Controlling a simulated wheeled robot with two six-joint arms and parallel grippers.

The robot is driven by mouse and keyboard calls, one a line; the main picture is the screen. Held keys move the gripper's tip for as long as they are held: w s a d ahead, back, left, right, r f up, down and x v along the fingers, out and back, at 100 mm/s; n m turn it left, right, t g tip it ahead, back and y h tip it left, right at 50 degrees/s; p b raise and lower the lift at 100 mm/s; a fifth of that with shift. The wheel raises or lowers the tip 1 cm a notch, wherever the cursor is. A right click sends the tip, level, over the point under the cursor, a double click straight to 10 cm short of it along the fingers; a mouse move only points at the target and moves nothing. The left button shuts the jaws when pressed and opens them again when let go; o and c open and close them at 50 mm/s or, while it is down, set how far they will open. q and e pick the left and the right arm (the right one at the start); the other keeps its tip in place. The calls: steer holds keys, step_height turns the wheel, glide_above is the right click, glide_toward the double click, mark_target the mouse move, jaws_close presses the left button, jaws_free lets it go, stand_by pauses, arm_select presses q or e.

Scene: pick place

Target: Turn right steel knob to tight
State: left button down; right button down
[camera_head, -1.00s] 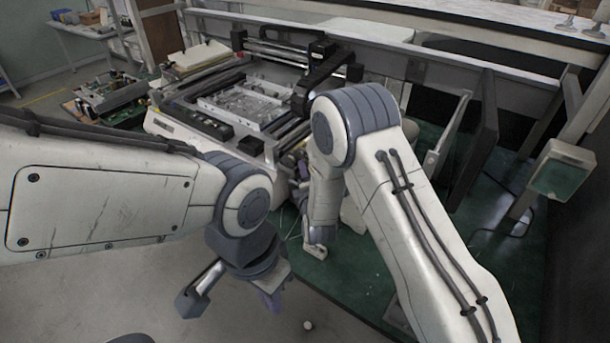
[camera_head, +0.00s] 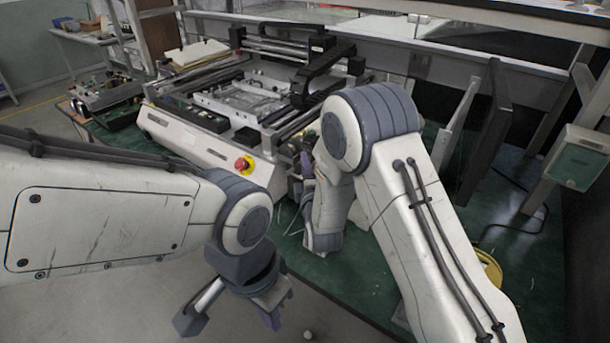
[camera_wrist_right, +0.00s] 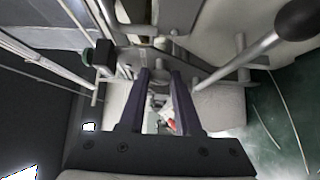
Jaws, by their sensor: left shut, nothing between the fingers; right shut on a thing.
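My right gripper (camera_wrist_right: 161,75) reaches into the front right of the machine (camera_head: 195,140), its purple fingers closed around a small steel part, which I take to be the right steel knob (camera_wrist_right: 161,44). The fingers hide most of it, so its turn position cannot be read. In the head view the right gripper (camera_head: 308,166) is small beside the machine's corner, partly behind my forearm. My left gripper (camera_head: 271,314) hangs low over the floor in front of the bench, shut and empty, away from the machine.
A red stop button (camera_head: 243,164) on a yellow base sits on the machine's front. A black-balled lever (camera_wrist_right: 298,20) stands right of my right gripper in the wrist view. A yellow round thing (camera_head: 490,268) lies at right.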

stand_by(0.3)
steer(key=c, duration=0.6)
jaws_free()
steer(key=shift+s, duration=0.1)
steer(key=s, duration=0.3)
steer(key=s+d+b, duration=0.1)
steer(key=s, duration=0.2)
steer(key=s+b, duration=0.1)
steer(key=s, duration=0.3)
steer(key=shift+s+d+f, duration=0.1)
steer(key=shift+d, duration=0.2)
